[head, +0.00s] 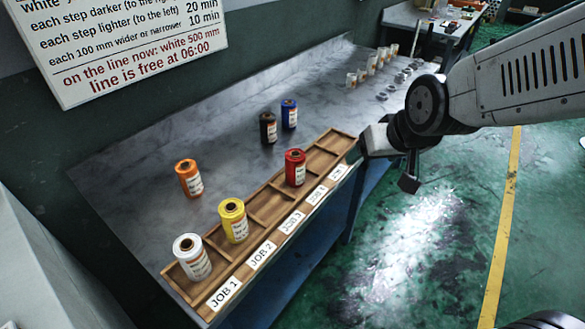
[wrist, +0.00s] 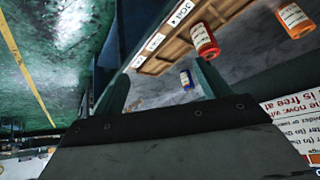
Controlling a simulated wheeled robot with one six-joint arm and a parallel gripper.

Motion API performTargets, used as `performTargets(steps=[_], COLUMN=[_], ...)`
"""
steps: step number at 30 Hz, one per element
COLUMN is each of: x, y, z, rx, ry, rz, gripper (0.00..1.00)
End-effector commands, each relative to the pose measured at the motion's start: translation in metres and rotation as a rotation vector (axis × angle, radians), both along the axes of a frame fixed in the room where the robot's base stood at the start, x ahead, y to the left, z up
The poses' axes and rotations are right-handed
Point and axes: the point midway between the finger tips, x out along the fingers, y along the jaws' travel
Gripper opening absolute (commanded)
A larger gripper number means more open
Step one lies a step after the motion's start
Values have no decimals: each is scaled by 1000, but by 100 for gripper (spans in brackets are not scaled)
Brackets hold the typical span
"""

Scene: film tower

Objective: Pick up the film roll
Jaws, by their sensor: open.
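Several film rolls with white labels stand on the bench. The white roll (head: 192,257) is in the JOB 1 compartment and the yellow roll (head: 233,220) in JOB 2. The red roll (head: 295,167) is in the fourth compartment; it also shows in the wrist view (wrist: 204,41). The orange roll (head: 188,178), black roll (head: 268,128) and blue roll (head: 289,114) stand on the bench top behind the tray. My gripper (head: 391,165) is off the tray's right end, apart from every roll. In the wrist view its two fingers (wrist: 162,85) are spread and empty.
The wooden tray (head: 204,308) runs along the bench's front edge; its third and fifth compartments are empty. Small pale rolls (head: 361,75) and grey pieces stand at the bench's far end. A wall sign (head: 130,40) hangs behind. Green floor (head: 420,240) is open to the right.

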Motion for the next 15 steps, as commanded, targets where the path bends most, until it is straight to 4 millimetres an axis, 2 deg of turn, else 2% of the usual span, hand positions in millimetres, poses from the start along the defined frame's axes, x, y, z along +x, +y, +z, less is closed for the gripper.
performTargets(steps=[1, 6, 10, 15], x=[17, 65, 84, 92], y=[17, 68, 102, 129], z=[-16, -55, -81, -102], rx=[10, 49, 71, 89], ry=[-41, -245, -396, -546], rz=[19, 59, 83, 104], gripper=[75, 75, 75, 75])
